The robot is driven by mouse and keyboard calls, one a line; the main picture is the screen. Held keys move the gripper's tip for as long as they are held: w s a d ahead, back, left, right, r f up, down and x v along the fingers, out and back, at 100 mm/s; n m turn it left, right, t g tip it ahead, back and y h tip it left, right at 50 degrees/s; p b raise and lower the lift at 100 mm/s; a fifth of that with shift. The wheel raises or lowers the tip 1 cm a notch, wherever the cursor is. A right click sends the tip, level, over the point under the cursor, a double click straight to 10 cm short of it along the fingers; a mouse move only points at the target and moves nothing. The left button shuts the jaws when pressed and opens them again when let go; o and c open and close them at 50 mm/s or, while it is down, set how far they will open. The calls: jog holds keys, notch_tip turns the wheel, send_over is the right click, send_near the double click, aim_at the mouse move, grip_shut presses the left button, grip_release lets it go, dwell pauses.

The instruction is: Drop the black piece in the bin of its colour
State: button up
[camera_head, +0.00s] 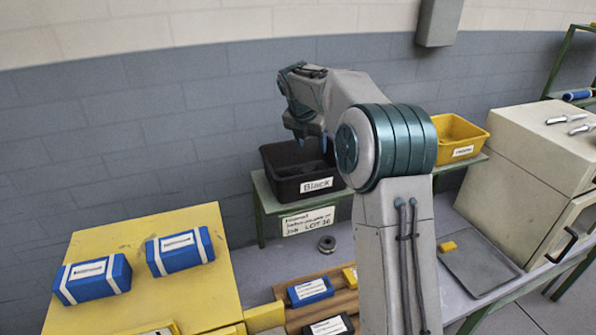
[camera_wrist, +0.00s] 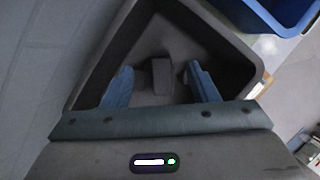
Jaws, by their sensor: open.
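The black bin (camera_head: 288,188), labelled "Black", stands on a green-framed shelf against the wall. My gripper (camera_head: 312,143) is above it, fingers pointing down. In the wrist view the blue fingers are spread apart over the bin (camera_wrist: 228,62). A dark block (camera_wrist: 161,76), which looks like the black piece, is inside the bin between and beyond the fingertips, apart from both. Another black piece with a white label (camera_head: 328,326) lies in the wooden tray at the bottom of the head view, partly cut off.
A yellow bin (camera_head: 458,132) stands right of my arm on the shelf. A blue bin (camera_wrist: 285,14) shows beside the black one in the wrist view. Blue pieces (camera_head: 180,251) lie on the yellow table (camera_head: 130,295). A cream machine (camera_head: 530,160) stands at the right.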

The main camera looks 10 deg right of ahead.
jog(key=shift+r, duration=0.1)
jog(key=b+v, duration=0.1)
jog(key=v, duration=1.2)
jog(key=shift+s+r, duration=0.2)
jog(key=shift+r, duration=0.05)
jog(key=s+d+f+m+y+b, duration=0.1)
jog(key=s+f+m, duration=0.6)
jog(key=s, duration=0.5)
jog(key=s+d+f+m+y+b, duration=0.1)
jog(key=s+f+m+b, duration=0.1)
jog(key=s+f+m, duration=0.5)
jog(key=s+d+f+m+b, duration=0.1)
jog(key=s+f+m+b, duration=0.1)
jog(key=s+f+m, duration=0.6)
jog(key=s+m, duration=0.6)
jog(key=s, duration=0.3)
jog(key=shift+y, duration=0.4)
jog(key=shift+s, duration=0.1)
